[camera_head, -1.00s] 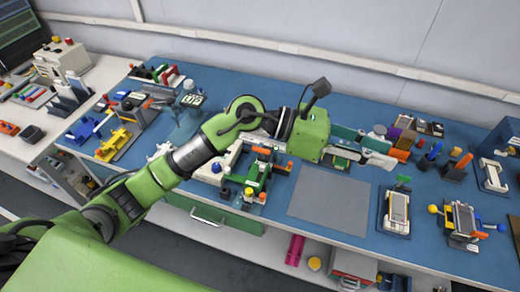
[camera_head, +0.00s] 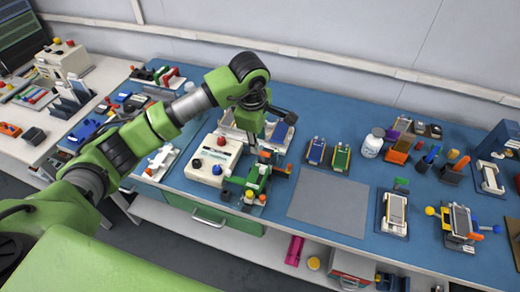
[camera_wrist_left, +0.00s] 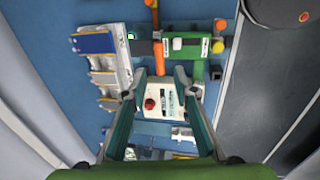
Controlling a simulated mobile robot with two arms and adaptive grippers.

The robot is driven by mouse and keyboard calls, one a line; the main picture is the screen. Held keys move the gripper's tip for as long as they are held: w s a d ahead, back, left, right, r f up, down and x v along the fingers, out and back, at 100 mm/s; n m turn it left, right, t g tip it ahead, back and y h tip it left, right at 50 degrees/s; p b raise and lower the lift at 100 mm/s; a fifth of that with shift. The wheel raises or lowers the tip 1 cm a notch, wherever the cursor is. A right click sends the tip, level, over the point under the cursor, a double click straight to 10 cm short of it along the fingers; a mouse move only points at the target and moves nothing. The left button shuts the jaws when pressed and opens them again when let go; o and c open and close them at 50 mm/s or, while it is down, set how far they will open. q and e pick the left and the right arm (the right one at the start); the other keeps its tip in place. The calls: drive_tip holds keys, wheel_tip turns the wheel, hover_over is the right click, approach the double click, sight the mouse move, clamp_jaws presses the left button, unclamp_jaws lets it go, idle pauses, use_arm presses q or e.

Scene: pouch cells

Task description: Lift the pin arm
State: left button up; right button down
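The green fixture (camera_head: 256,180) with orange parts stands near the front of the blue table; I cannot tell which part of it is the pin arm. In the left wrist view it appears at the top, with a green bar (camera_wrist_left: 188,45) and an orange bar (camera_wrist_left: 157,38). My left gripper (camera_head: 254,146) points down behind the fixture, beside the white box. In the left wrist view my left gripper (camera_wrist_left: 156,84) has its fingers spread, with nothing held between them. The right gripper is not in view.
A white box (camera_head: 214,158) with a red button stands left of the fixture. A grey mat (camera_head: 330,201) lies clear to the right. Blue and green pouch-like pieces (camera_head: 341,157) and a white jar (camera_head: 373,143) stand behind the mat. A tray (camera_wrist_left: 103,62) is beside the fixture.

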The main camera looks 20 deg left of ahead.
sight(265, 153)
use_arm(q)
drive_tip(key=f, duration=0.2)
drive_tip(key=w+f+p, duration=0.1)
drive_tip(key=f, duration=0.4)
drive_tip(key=shift+w+f+p, duration=0.25)
drive_tip(key=shift+p, duration=0.1)
